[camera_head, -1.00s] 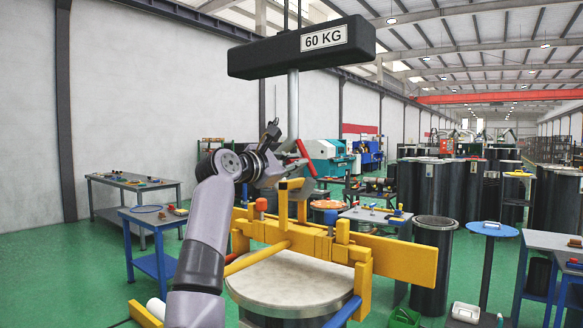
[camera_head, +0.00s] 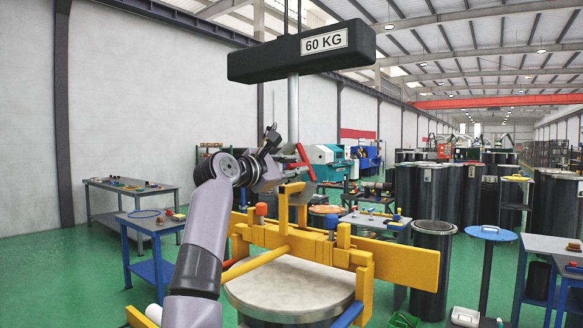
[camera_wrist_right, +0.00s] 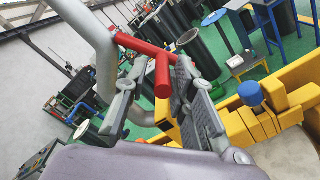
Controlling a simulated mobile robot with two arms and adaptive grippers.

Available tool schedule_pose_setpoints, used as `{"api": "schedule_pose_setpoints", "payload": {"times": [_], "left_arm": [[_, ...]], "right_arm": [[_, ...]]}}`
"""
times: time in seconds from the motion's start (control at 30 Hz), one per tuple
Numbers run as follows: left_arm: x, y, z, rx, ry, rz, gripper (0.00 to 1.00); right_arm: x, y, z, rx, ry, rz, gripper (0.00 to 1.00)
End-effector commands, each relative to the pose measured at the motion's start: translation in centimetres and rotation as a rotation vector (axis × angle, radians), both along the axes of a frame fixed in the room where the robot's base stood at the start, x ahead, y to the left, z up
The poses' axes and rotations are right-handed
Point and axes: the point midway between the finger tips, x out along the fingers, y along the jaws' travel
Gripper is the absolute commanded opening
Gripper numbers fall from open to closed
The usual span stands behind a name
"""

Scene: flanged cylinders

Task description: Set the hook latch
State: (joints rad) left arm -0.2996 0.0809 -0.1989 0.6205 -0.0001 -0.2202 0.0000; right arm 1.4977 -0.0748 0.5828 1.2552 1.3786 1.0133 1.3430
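A red hook latch (camera_head: 304,161) hangs on the grey vertical post (camera_head: 293,105) under the black 60 KG block, above the yellow lifting frame (camera_head: 395,262). In the right wrist view it is a red T-shaped bar (camera_wrist_right: 162,78) joined to a curved grey pipe (camera_wrist_right: 92,35). My right gripper (camera_head: 285,160) is beside the post at the latch. In the right wrist view the fingers of my right gripper (camera_wrist_right: 157,72) stand apart with the red bar's end between them. A gap shows on the left side; contact on the right cannot be told. My left gripper is not in view.
The yellow frame sits over a pale-topped round cylinder (camera_head: 288,290). The black block (camera_head: 270,60) hangs overhead. Blue and grey worktables (camera_head: 150,235) stand at left. Dark cylinders (camera_head: 432,270) and a round blue table (camera_head: 491,233) stand at right. Green floor lies open between them.

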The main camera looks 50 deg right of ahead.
Motion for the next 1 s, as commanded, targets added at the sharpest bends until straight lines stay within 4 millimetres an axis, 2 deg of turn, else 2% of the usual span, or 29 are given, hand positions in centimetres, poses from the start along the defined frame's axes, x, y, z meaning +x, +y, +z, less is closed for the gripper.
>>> {"api": "schedule_pose_setpoints", "payload": {"times": [0.3, 0.43, 0.57, 0.8, 1.0], "left_arm": [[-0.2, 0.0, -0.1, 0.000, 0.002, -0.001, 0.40], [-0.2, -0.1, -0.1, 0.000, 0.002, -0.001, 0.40], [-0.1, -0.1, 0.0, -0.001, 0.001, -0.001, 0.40], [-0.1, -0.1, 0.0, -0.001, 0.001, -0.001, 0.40], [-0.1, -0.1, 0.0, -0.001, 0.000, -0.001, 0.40]], "right_arm": [[0.1, 0.0, -0.1, -0.001, 0.002, 0.001, 0.33], [0.1, 0.9, -0.1, -0.002, 0.002, 0.003, 0.33], [-0.1, 3.2, -0.1, -0.002, 0.001, 0.004, 0.33], [-0.5, 8.4, -0.1, -0.001, 0.002, 0.005, 0.33], [-0.7, 11.2, -0.2, 0.000, 0.004, 0.004, 0.33]]}}
